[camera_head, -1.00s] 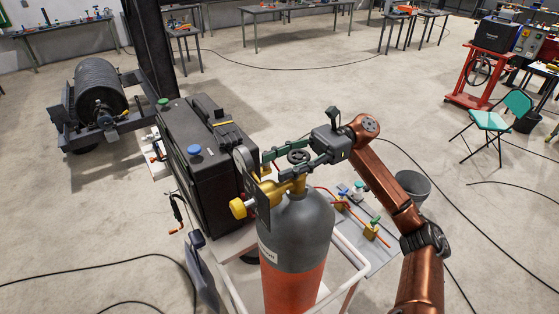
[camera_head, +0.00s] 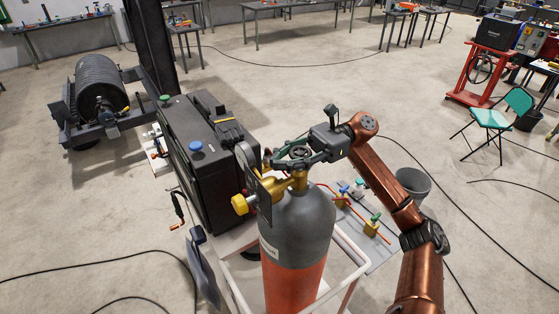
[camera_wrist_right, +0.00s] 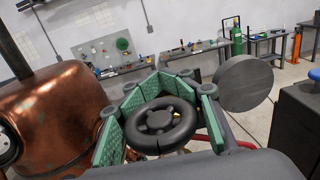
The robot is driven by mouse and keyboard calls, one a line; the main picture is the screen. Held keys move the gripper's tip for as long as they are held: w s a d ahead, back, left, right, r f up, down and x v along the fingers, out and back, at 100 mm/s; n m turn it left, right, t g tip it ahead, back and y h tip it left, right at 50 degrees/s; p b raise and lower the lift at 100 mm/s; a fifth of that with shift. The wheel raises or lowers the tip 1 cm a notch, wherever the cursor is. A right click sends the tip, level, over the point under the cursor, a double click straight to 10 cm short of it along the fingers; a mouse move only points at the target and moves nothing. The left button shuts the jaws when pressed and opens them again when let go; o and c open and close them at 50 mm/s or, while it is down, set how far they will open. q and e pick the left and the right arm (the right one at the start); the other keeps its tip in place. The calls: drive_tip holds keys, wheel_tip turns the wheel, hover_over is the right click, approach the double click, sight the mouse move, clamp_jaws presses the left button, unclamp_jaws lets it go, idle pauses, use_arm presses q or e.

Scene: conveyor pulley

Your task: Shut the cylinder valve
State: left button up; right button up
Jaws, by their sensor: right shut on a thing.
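The gas cylinder (camera_head: 304,232), grey on top and orange below, stands upright on a white cart. Its valve has a dark round handwheel (camera_head: 299,153) on top, which also shows in the right wrist view (camera_wrist_right: 160,122). A brass regulator (camera_head: 262,190) with a yellow knob is on its left side. My right gripper (camera_head: 296,154) is shut on the handwheel, with its green-padded fingers around both sides of the rim; the fingers also show in the right wrist view (camera_wrist_right: 158,112). The valve body is mostly hidden under the wheel. My left gripper is not in view.
A black machine case (camera_head: 205,165) with a blue cap stands close to the left of the cylinder. A grey panel (camera_head: 375,245) with small coloured valves lies to the right, near a bucket (camera_head: 413,183). Cables run across the floor.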

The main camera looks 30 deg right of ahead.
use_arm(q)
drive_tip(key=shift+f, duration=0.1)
use_arm(e)
drive_tip(key=shift+d+r, duration=0.1)
drive_tip(key=shift+d, duration=0.05)
